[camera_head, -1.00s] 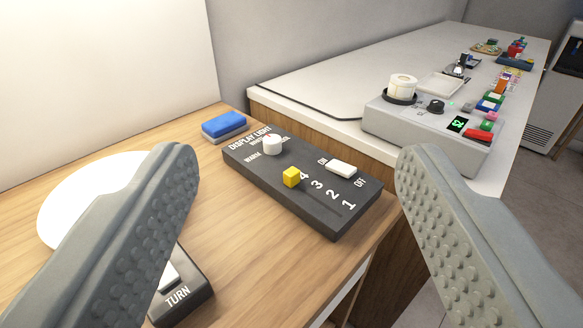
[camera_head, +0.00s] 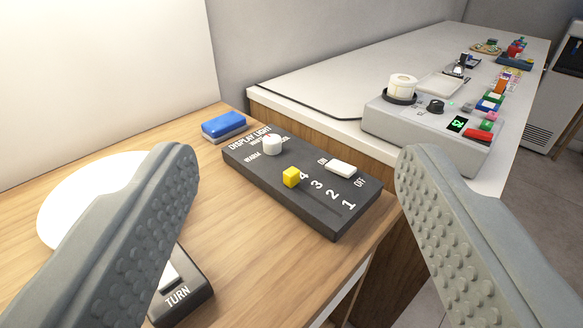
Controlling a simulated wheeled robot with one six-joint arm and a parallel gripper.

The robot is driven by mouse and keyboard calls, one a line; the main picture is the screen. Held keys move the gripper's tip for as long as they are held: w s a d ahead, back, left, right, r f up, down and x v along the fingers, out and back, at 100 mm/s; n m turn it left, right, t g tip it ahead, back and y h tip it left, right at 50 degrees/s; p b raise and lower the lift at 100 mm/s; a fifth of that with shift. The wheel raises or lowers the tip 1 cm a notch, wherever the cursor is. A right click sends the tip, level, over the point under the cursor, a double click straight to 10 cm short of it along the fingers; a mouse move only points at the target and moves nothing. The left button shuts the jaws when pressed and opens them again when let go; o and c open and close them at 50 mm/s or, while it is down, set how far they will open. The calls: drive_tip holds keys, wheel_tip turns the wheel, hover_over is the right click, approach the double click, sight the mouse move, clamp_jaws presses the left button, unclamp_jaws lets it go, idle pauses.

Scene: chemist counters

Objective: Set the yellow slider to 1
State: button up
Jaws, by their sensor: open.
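The yellow slider (camera_head: 291,177) is a small cube on the dark display light panel (camera_head: 325,222), in the middle of the view. It stands beside the 4 end of a track whose numbers run 4, 3, 2, 1 toward the lower right. The 1 is near the panel's front right corner. My gripper (camera_head: 288,165) is open, with one grey studded finger at the left and one at the right. The panel shows between the fingers, farther off. Nothing is between the fingertips, and neither finger touches the slider.
The panel also has a white knob (camera_head: 272,145) and a white on/off switch (camera_head: 341,168). A blue sponge-like block (camera_head: 223,123) lies behind it. A white round plate (camera_head: 75,205) and a TURN box (camera_head: 190,299) are at left. A grey device (camera_head: 425,132) stands on the white counter.

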drive_tip(key=shift+c, duration=0.4)
drive_tip(key=c, duration=0.3)
drive_tip(key=shift+w+r, duration=0.1)
drive_tip(key=shift+w, duration=0.3)
drive_tip(key=shift+c, duration=0.7)
drive_tip(key=m+g, duration=0.9)
drive_tip(key=g, duration=0.8)
hover_over(292, 171)
wheel_tip(292, 171, down, 2)
wheel_tip(292, 171, down, 18)
drive_tip(key=shift+r, duration=0.2)
clamp_jaws()
